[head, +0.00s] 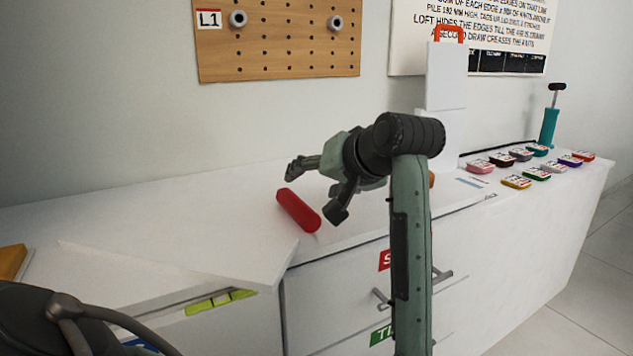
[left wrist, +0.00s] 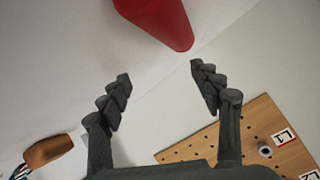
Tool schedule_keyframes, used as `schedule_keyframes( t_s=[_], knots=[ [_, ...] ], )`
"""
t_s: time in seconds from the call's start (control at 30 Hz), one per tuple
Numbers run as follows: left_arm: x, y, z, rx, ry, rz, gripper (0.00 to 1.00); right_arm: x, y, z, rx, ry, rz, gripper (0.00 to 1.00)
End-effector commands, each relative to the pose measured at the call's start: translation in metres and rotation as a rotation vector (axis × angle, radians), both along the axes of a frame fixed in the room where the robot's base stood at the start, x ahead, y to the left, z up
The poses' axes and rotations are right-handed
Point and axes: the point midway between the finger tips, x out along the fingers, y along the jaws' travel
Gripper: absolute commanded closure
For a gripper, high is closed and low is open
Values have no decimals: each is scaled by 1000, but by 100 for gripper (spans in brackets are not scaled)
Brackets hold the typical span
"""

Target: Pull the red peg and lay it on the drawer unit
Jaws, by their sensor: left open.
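The red peg (head: 298,210) appears to lie on the white top of the drawer unit (head: 365,225), slanting near its front left corner. Its rounded end shows at the top of the left wrist view (left wrist: 160,18). My left gripper (head: 313,190) is open and empty, just beside the peg in the head view. In the left wrist view, the gap between the fingertips (left wrist: 161,74) is clear, and the peg is beyond them. I cannot tell whether anything touches.
A wooden pegboard (head: 280,50) with two grey pegs and an L1 label is on the wall. Several coloured tins (head: 515,181) and a teal pump (head: 549,125) stand at the right. A white board with a red handle (head: 447,75) stands upright behind my arm.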

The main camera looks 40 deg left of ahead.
Motion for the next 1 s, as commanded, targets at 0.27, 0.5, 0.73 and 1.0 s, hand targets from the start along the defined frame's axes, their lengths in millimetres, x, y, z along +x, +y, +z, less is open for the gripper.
schedule_keyframes(
  t_s=[0.27,0.5,0.73,1.0],
  knots=[
    [-2,-9,19,-1,-2,-2,36,0,0,5,1,-2,1,20],
    [-4,-17,37,0,-2,-2,36,0,1,9,1,-3,2,20],
    [-7,-24,54,-1,-2,-1,36,0,1,13,1,-3,2,20],
    [-9,-32,69,-1,-1,-1,36,0,1,16,1,-3,2,20]
  ],
)
